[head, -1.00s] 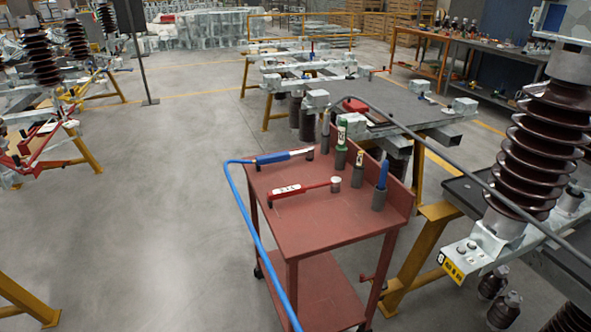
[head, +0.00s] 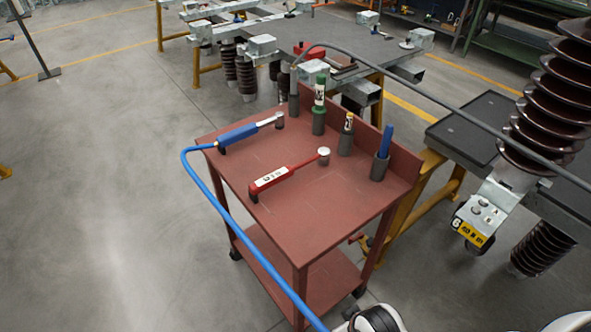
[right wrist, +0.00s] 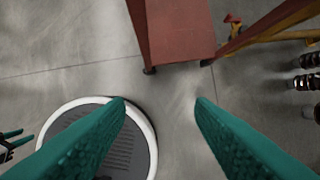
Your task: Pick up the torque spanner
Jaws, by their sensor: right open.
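The torque spanner appears to be the red tool (head: 292,170) with a white label and a round silver head. It lies flat on the top of the red cart (head: 270,217), label end towards the left front. My right gripper (right wrist: 160,100) is open and empty, its two teal fingers wide apart above the floor. Part of the cart (right wrist: 178,32) shows ahead of the fingers, and the spanner is not in that view. Small teal fingers at the left edge of the right wrist view look like my left gripper (right wrist: 14,141); their opening is unclear.
A blue-handled tool (head: 240,133) with a blue hose (head: 220,212) lies behind the spanner. Several holders with a green bottle (head: 319,102) and a blue-handled item (head: 385,142) line the cart's raised back edge. A ribbed insulator (head: 552,95) and benches stand right. Floor is clear left.

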